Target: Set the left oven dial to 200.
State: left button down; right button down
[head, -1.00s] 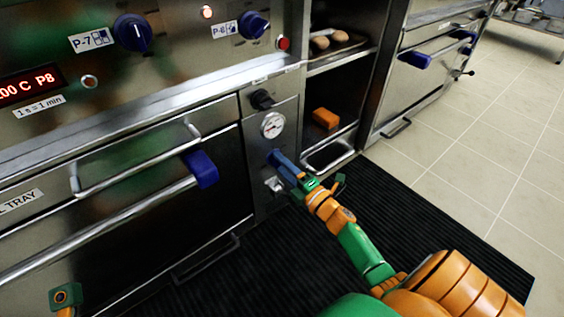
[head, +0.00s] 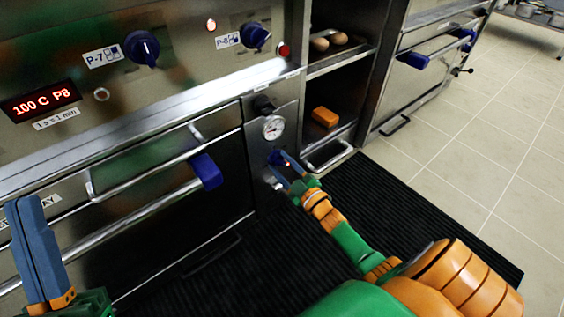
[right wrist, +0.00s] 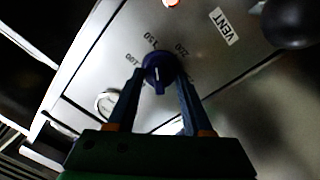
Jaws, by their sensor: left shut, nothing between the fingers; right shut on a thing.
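A small blue dial (head: 276,157) sits low on the narrow steel panel, below a round gauge. The right wrist view shows this dial (right wrist: 159,72) with the printed marks 100, 150 and 200 around its upper side and a short white line on its face. My right gripper (head: 283,165) has one finger on each side of the dial and is shut on it; it also shows in the right wrist view (right wrist: 158,85). A red display (head: 40,101) reads 100 C P8. My left gripper (head: 32,205) is shut and empty at the lower left, fingers pointing up.
A round gauge (head: 273,127) and a black knob (head: 263,104) are above the dial. An oven door with a blue-ended handle (head: 206,170) is to the left. An open shelf with an orange block (head: 325,117) is to the right. A VENT label (right wrist: 224,27) is near the dial.

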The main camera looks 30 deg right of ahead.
jog(key=m+p, duration=0.1)
jog(key=m, duration=0.2)
jog(key=shift+r+m, duration=0.15)
jog(key=shift+m, duration=0.25)
jog(key=m+p, duration=0.1)
jog(key=m, duration=0.3)
jog(key=shift+m+h, duration=0.3)
jog(key=shift+m, duration=0.1)
pick_arm(q)
jog(key=w+f+g+y, duration=0.2)
jog(key=f+g, duration=0.3)
jog(key=f, duration=0.3)
jog(key=w+a+f+n+g+y, duration=0.1)
jog(key=w+f+g+y, duration=0.2)
jog(key=f+g, duration=0.2)
jog(key=shift+w+f+n, duration=0.3)
jog(key=shift+w+f, duration=0.1)
jog(key=shift+f, duration=1.4)
pick_arm(e)
jog(key=shift+m+g, duration=0.3)
jog(key=shift+m, duration=0.7)
pick_arm(q)
jog(key=shift+a, duration=0.1)
pick_arm(e)
jog(key=shift+d, duration=0.1)
jog(key=shift+c, duration=1.6)
grip_release()
